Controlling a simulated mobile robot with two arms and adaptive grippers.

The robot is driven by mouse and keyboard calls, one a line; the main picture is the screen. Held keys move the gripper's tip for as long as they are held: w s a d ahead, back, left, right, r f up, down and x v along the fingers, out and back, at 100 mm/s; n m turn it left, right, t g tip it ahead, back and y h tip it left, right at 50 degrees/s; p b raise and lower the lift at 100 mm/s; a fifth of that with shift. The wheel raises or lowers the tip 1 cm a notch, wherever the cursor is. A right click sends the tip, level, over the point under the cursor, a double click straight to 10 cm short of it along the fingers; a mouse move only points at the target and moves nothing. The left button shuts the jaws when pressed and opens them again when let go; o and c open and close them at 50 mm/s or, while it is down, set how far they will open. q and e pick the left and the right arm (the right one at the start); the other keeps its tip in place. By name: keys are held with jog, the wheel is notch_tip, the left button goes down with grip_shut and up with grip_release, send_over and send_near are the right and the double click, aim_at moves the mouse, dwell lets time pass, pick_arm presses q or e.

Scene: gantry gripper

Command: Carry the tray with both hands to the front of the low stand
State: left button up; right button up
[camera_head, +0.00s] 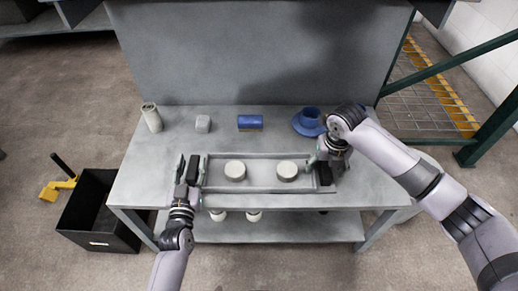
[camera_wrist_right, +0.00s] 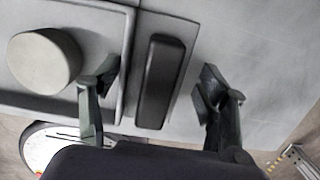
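The grey tray (camera_head: 261,184) lies on the grey table (camera_head: 375,185) near its front edge. Two pale round discs sit in it, a left one (camera_head: 235,170) and a right one (camera_head: 287,171). Its dark left handle (camera_head: 193,170) is between the spread fingers of my left gripper (camera_head: 190,171). My right gripper (camera_head: 323,165) is at the right end of the tray. In the right wrist view its open fingers (camera_wrist_right: 158,88) stand apart on either side of the dark right handle (camera_wrist_right: 160,80). I cannot make out a separate low stand.
White cylinders (camera_head: 254,216) show at the lower shelf. A black bin (camera_head: 100,222) is on the floor at left.

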pick_arm(q)
jog(key=shift+o, duration=0.4)
jog(key=shift+d, duration=0.15)
pick_arm(e)
jog(key=shift+o, duration=0.4)
jog(key=shift+a, duration=0.15)
pick_arm(q)
jog(key=shift+s+f, duration=0.1)
jog(key=shift+s, duration=0.15)
pick_arm(e)
jog(key=shift+a, duration=0.1)
jog(key=shift+r, duration=0.2)
pick_arm(q)
jog(key=s, duration=1.1)
jog(key=shift+s, duration=0.25)
pick_arm(e)
notch_tip(320, 180, up, 12)
jog(key=s, duration=0.1)
jog(key=shift+s+f, duration=0.15)
jog(key=shift+s, duration=0.1)
